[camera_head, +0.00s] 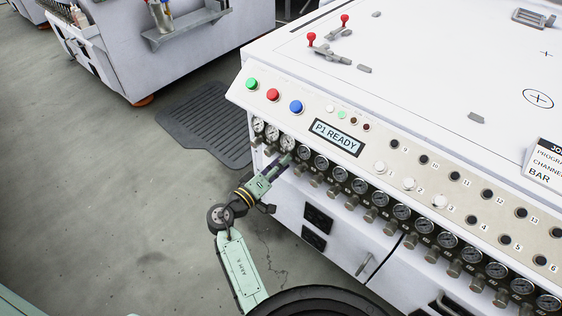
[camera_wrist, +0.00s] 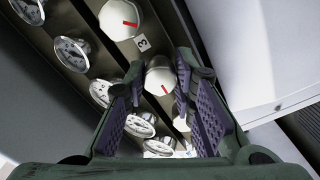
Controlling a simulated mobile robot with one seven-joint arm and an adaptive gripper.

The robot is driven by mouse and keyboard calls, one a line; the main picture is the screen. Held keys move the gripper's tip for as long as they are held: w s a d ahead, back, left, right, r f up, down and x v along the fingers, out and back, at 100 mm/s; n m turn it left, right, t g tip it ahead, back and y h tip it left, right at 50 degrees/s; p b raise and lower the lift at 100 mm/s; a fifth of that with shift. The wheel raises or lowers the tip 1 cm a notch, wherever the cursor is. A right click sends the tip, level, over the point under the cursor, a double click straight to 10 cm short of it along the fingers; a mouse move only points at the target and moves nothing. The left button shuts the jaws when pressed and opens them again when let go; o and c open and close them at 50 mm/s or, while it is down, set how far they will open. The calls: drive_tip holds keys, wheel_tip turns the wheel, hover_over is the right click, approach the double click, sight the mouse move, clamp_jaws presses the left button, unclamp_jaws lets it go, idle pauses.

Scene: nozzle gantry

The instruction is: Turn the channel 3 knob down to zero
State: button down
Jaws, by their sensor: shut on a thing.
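In the wrist view a white round knob (camera_wrist: 159,76) with a short red mark sits between the finger pads of my gripper (camera_wrist: 160,74). My gripper is shut on this knob; its red mark slants toward the lower right of the picture. A "3" label (camera_wrist: 142,44) lies between it and another white knob (camera_wrist: 120,18) with a red mark, and I cannot tell for sure which knob it names. In the head view my gripper (camera_head: 284,163) reaches the left part of the machine's front row, where my fingers hide the knob.
Round gauges (camera_wrist: 72,53) line the panel beside the knobs; the row (camera_head: 401,212) continues right in the head view. Green (camera_head: 252,84), red (camera_head: 272,95) and blue (camera_head: 296,106) buttons sit above, beside a "P1 READY" display (camera_head: 336,138). Open floor lies left.

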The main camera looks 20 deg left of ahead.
drive_tip(key=shift+n+p, duration=2.5)
drive_tip(key=shift+n, duration=1.9)
drive_tip(key=c, duration=1.6)
unclamp_jaws()
drive_tip(key=shift+s, duration=0.1)
drive_tip(key=v, duration=1.2)
drive_tip(key=shift+r, duration=0.1)
